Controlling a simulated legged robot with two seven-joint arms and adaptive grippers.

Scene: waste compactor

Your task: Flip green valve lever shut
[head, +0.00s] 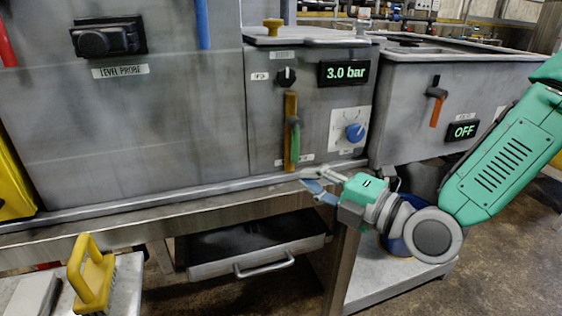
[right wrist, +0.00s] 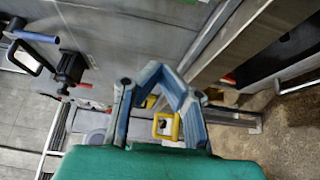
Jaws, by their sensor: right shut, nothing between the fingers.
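The green valve lever (head: 295,143) is on the front of the grey machine in the head view. It hangs nearly upright along a vertical brass-coloured strip (head: 288,115), its free end pointing down. My right gripper (head: 308,180) is below and slightly right of the lever, near the bench's front edge, and looks apart from it. Its blue fingers are shut and empty; they also show in the right wrist view (right wrist: 172,78). I cannot make out the green lever in the right wrist view. My left gripper is not in view.
A 3.0 bar display (head: 343,72) and a blue knob (head: 355,132) are right of the lever. Below are an open drawer (head: 255,250) and a yellow handle (head: 92,275).

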